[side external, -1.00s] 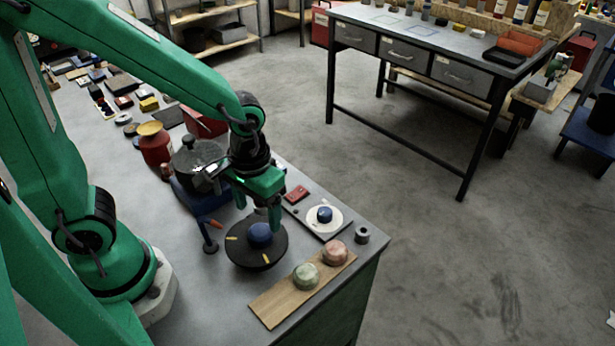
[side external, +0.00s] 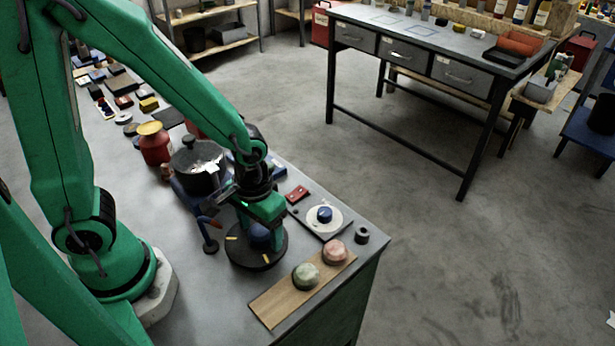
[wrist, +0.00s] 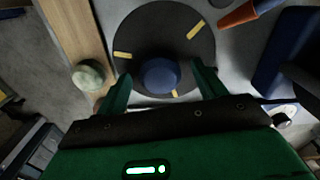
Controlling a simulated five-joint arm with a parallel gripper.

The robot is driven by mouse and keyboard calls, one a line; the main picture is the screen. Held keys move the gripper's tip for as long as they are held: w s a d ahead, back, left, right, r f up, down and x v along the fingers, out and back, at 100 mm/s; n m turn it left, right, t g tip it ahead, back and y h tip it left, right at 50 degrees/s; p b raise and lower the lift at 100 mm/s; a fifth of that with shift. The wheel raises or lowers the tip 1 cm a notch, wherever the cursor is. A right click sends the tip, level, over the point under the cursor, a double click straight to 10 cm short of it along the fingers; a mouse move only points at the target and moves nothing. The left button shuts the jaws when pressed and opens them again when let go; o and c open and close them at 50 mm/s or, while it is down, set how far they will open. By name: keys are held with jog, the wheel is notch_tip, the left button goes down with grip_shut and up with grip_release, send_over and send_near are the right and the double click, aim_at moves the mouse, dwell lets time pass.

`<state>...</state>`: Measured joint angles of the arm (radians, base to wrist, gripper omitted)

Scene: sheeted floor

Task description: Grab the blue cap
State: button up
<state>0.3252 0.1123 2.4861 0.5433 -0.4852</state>
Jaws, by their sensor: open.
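A round blue cap (side external: 260,234) sits on a black disc (side external: 250,259) with yellow marks near the bench's front. In the wrist view the cap (wrist: 160,74) lies on the disc (wrist: 165,25), between my fingers. My gripper (side external: 262,228) is open and low over the disc, and it partly hides the cap in the side view. In the wrist view my gripper (wrist: 161,72) has one finger on each side of the cap, with visible gaps. A second, smaller blue knob (side external: 324,213) sits on a white round plate (side external: 313,222) to the right.
A wooden board (side external: 274,305) carries a green round piece (side external: 306,276) and a pink one (side external: 335,252). A dark pot (side external: 198,170) and a blue stand with an orange-tipped part (side external: 209,232) are close on the left. A small grey ring (side external: 362,235) stands near the right edge.

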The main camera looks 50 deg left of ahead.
aim_at(261, 229)
jog(key=shift+f, duration=0.1)
jog(key=shift+c, duration=0.4)
jog(key=c, duration=1.1)
jog(key=shift+o, duration=0.2)
jog(key=shift+r, duration=2.1)
jog(key=s+d+r, duration=0.6)
jog(key=s+d, duration=0.1)
jog(key=s, duration=0.2)
jog(key=shift+d+r, duration=0.25)
jog(key=shift+r, duration=0.15)
